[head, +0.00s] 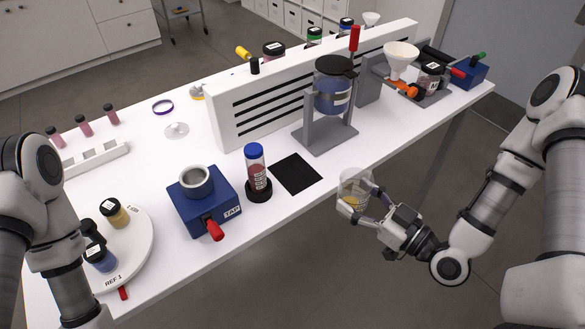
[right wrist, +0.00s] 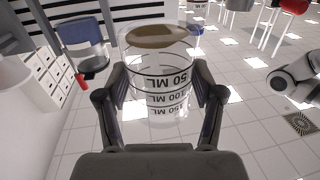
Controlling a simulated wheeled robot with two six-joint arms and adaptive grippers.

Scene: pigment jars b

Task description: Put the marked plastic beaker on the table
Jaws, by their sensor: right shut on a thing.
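The clear plastic beaker (head: 354,181) has black volume marks and a little yellow-brown matter in it. It appears just off the table's front edge in the head view, with floor behind it in the right wrist view. My right gripper (head: 360,201) is shut on the beaker, one finger on each side. The right wrist view shows the beaker (right wrist: 160,85) between both fingers, its markings upside down in the picture. The white table (head: 325,205) has a bare strip near the beaker. My left arm is at the left, but its gripper is out of view.
A black mat (head: 296,173) lies left of the beaker, beside a blue-capped tube (head: 255,170) and the blue TAP box (head: 205,205). A grey stand (head: 325,135) holds a blue vessel. A slotted white panel (head: 235,115) stands behind. A round plate (head: 140,240) bears several jars.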

